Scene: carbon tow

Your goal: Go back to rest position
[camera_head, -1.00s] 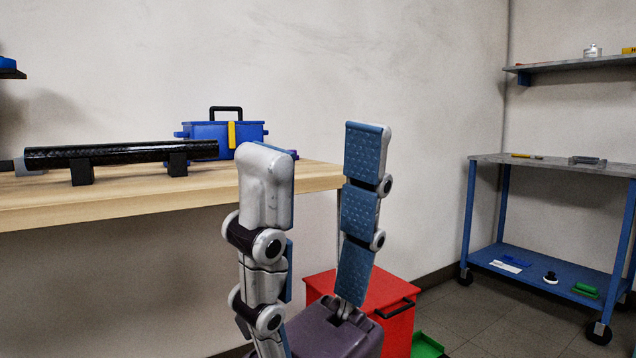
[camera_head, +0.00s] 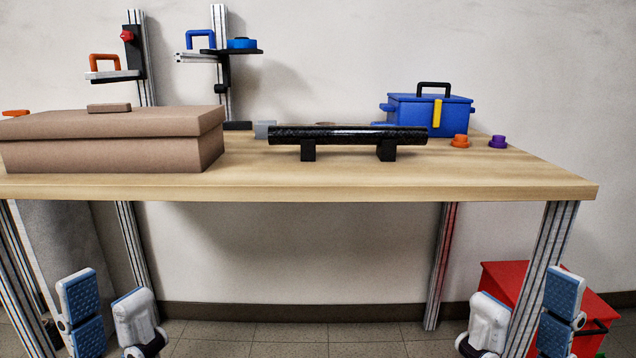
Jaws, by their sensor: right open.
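My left gripper (camera_head: 106,298) is low at the bottom left of the head view, below the table top. Its two fingers, with blue ribbed pads, stand apart and nothing shows between them. My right gripper (camera_head: 526,298) is low at the bottom right, near the table's right front leg. Its fingers are spread wide and empty. Both grippers point upward in the picture and hold nothing that I can see. The lower parts of both are cut off by the frame's bottom edge.
The wooden table (camera_head: 400,184) spans the view. On it are a brown lidded box (camera_head: 110,150), a black carbon tube (camera_head: 345,136) on two supports, a blue toolbox (camera_head: 425,113), and orange (camera_head: 460,141) and purple (camera_head: 497,142) pieces. A red box (camera_head: 500,280) stands on the floor.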

